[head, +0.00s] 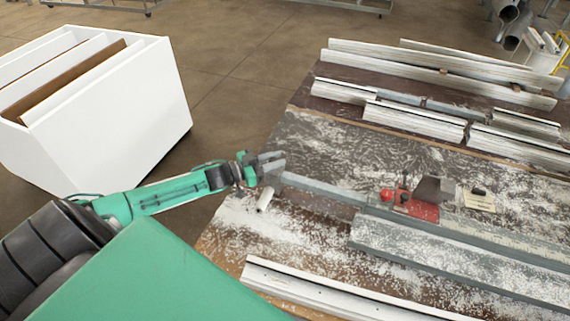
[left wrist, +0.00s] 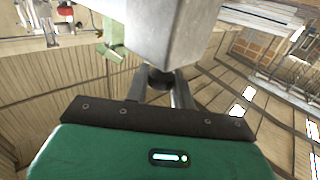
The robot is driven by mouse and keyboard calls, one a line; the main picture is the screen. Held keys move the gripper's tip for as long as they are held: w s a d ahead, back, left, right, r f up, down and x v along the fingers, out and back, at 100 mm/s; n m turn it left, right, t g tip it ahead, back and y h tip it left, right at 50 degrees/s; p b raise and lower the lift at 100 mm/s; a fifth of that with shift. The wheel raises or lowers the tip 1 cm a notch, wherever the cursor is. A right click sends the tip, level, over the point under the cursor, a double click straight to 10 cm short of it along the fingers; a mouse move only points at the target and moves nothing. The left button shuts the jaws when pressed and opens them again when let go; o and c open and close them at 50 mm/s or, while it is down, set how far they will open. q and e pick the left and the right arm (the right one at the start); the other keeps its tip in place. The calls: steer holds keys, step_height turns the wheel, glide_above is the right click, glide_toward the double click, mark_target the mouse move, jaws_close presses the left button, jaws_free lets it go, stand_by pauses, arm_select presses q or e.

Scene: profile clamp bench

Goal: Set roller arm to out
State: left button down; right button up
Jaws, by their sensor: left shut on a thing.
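The roller arm (head: 325,188) appears as a long grey bar running along the bench from the red clamp unit (head: 412,202) out to the left edge. My left gripper (head: 271,164) is at the bar's left end, shut on it. In the left wrist view the bar's pale square end (left wrist: 172,32) fills the upper middle, and a dark round part (left wrist: 160,78) sits between the fingers. The exact contact is partly hidden. A short white cylinder (head: 265,199) shows just below the gripper. My right gripper is not in view.
White and grey profiles (head: 415,120) lie in rows at the bench's back. Another profile (head: 330,290) lies at the front. White shavings cover much of the bench. A white open box with dividers (head: 120,115) stands on the floor at left.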

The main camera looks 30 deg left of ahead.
arm_select(q)
steer(key=shift+a, duration=0.15)
steer(key=c, duration=1.2)
jaws_free()
steer(key=shift+c, duration=0.2)
steer(key=shift+s, duration=0.1)
steer(key=shift+s+a+f, duration=0.1)
steer(key=shift+s+a, duration=0.05)
steer(key=shift+s, duration=0.1)
steer(key=b+v, duration=0.3)
steer(key=v, duration=1)
steer(key=shift+a, duration=0.1)
